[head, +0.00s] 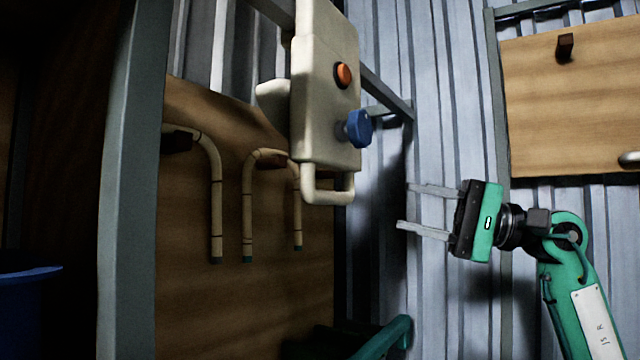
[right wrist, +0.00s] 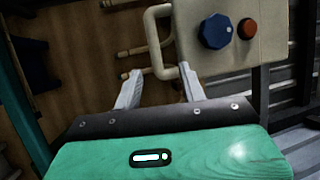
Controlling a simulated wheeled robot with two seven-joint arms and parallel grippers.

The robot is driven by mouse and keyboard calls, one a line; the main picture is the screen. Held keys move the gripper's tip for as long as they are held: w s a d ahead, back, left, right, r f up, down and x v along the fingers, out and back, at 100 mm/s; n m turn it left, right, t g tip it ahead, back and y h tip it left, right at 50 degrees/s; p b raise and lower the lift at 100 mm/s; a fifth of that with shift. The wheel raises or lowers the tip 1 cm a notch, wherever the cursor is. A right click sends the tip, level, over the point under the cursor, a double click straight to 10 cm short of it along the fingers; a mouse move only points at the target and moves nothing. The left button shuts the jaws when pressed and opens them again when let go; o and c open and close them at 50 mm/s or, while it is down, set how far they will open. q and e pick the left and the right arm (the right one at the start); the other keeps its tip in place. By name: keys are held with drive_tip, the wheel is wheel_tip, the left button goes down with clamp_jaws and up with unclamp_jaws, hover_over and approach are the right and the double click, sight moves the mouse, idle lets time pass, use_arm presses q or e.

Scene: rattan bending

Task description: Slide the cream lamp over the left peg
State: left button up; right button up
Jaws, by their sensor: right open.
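A cream box-shaped body (head: 325,85) with an orange button, a blue knob and a looped handle (head: 328,198) hangs at upper centre. It is the only lamp-like cream thing I see; I cannot tell surely that it is the lamp. It also shows in the right wrist view (right wrist: 268,42). My right gripper (head: 404,206) is open and empty, its fingers pointing left towards the handle, with a gap in the head view. In the right wrist view the handle appears between the fingertips. A dark peg (head: 565,46) sticks out of the right board. My left gripper is out of view.
Bent cream canes (head: 216,200) hang on a brown wooden panel (head: 240,310) behind the box. A grey post (head: 130,180) stands at left, with a blue container (head: 28,290) beside it. A wooden board (head: 590,110) is on the corrugated wall at right.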

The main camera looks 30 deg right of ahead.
sight(336, 199)
drive_tip(key=p+x, duration=0.2)
drive_tip(key=x, duration=0.2)
drive_tip(key=p+x, duration=0.2)
drive_tip(key=x, duration=0.2)
drive_tip(key=p+x, duration=0.3)
drive_tip(key=x, duration=0.1)
drive_tip(key=shift+a+f, duration=0.1)
drive_tip(key=shift+f, duration=0.3)
drive_tip(key=shift+w+a+h, duration=0.3)
drive_tip(key=shift+w+a, duration=0.2)
drive_tip(key=shift+a, duration=0.1)
clamp_jaws()
drive_tip(key=shift+f, duration=0.1)
